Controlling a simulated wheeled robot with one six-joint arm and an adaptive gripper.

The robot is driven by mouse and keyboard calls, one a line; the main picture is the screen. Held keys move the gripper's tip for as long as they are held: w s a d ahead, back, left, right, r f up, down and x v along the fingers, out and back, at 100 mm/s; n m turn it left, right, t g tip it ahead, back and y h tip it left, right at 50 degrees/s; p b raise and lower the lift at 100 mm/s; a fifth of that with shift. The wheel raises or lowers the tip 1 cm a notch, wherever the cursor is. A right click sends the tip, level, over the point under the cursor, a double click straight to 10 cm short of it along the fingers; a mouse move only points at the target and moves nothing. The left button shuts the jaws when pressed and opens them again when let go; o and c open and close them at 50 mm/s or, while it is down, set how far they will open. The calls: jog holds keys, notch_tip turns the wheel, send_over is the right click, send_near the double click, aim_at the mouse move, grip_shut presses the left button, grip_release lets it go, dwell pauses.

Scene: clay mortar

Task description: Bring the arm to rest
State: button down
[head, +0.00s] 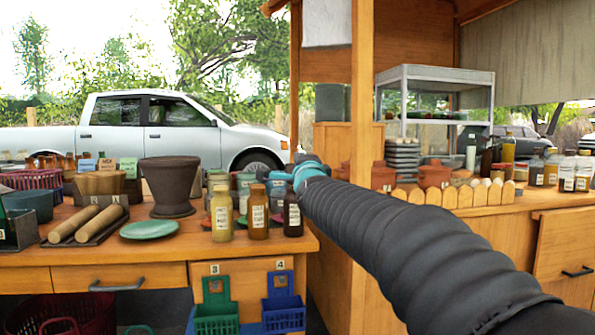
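My arm reaches from the lower right to the middle of the head view in a dark grey ribbed sleeve. It ends in a pale grey and teal wrist near my gripper (283,176), above and behind the bottles at the left table's right end. The fingers cannot be made out, so I cannot tell whether they are open or hold anything. A dark brown clay mortar (168,186) stands upright on the left table, well to the left of the wrist and apart from it.
Three labelled bottles (258,212) stand near the right end of the left table (190,245). A green plate (152,229) and two rolling pins (87,224) lie left of them. A wooden post (361,100) rises close beside my arm. The right counter (520,212) holds jars and pots.

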notch_tip(320, 180, down, 12)
jog(key=a+n+g+y, duration=0.1)
jog(key=a+n+g, duration=0.25)
jog(key=n, duration=0.35)
jog(key=s+d+f+n+g, duration=0.3)
jog(key=s+f+n+g, duration=0.3)
jog(key=s+f, duration=0.55)
jog(key=s+d+f+n+g+h+p, duration=0.1)
jog(key=s+d+f, duration=0.2)
jog(key=s, duration=0.7)
jog(key=s+d+f+n+g+h+p, duration=0.1)
jog(key=s+d, duration=0.4)
jog(key=s, duration=0.6)
jog(key=s+d+f+n+g+h+p, duration=0.1)
jog(key=s+d+f+g+p, duration=0.1)
jog(key=s, duration=0.8)
jog(key=shift+s+d+f+n+g, duration=0.45)
jog(key=shift+d+f, duration=0.8)
jog(key=shift+f, duration=0.6)
